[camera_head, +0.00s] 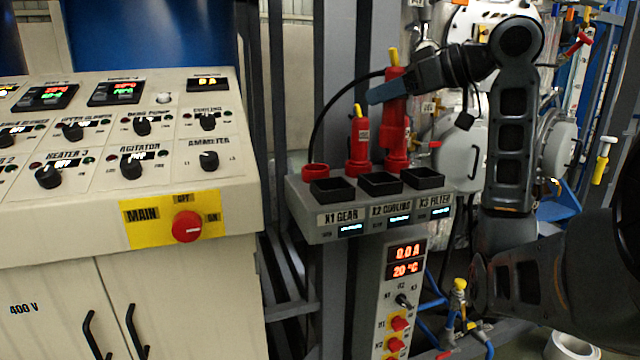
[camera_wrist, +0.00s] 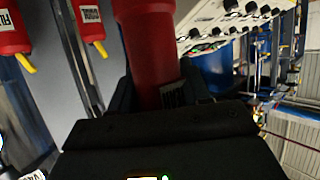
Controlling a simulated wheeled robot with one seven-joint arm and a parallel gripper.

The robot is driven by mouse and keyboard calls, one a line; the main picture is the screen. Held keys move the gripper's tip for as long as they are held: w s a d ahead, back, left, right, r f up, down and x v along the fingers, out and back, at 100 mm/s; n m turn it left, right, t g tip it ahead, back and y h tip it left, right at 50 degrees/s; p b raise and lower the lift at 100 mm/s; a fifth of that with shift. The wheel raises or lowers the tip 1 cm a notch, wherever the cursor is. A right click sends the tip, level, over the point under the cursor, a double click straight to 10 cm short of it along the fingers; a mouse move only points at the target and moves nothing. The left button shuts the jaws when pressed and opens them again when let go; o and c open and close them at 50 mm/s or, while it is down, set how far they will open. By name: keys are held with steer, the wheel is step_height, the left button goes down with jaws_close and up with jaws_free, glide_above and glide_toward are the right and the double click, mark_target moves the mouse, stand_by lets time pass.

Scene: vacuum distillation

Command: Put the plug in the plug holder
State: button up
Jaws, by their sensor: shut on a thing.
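My gripper (camera_head: 385,92) is shut on a red plug, held above the back right of the grey socket box; this plug (camera_wrist: 145,35) fills the middle of the wrist view, with a white label partly hidden between the fingers. In the head view the gripper covers part of it and it overlaps the red parts behind. A red ring-shaped holder (camera_head: 315,171) stands empty-looking at the box's back left. Another red plug (camera_head: 358,150) with a yellow tip stands upright beside it. Two other red plugs, one labelled FILTER (camera_wrist: 10,35) and one (camera_wrist: 90,22), show at the wrist view's left.
The grey box (camera_head: 300,222) has three black square sockets in front, marked X1 GEAR (camera_head: 333,191), X2 COOLING (camera_head: 380,184) and X3 FILTER (camera_head: 422,178). A black cable (camera_head: 318,125) arcs over its left side. A control cabinet (camera_head: 100,225) stands left; pipework and vessels crowd the right.

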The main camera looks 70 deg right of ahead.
steer(key=shift+w+a+f+p, duration=0.25)
steer(key=shift+w+a+f, duration=0.05)
steer(key=shift+w+f, duration=1.55)
steer(key=shift+w+a+f+p, duration=0.3)
steer(key=shift+w+a+f, duration=0.05)
steer(key=shift+w+f, duration=1.45)
steer(key=shift+w+a+f+p, duration=0.25)
steer(key=shift+w+a+f, duration=0.05)
steer(key=shift+w+f, duration=1.55)
steer(key=o, duration=1.2)
steer(key=shift+o, duration=0.2)
steer(key=b+v, duration=0.1)
steer(key=v, duration=1.1)
steer(key=shift+r, duration=0.2)
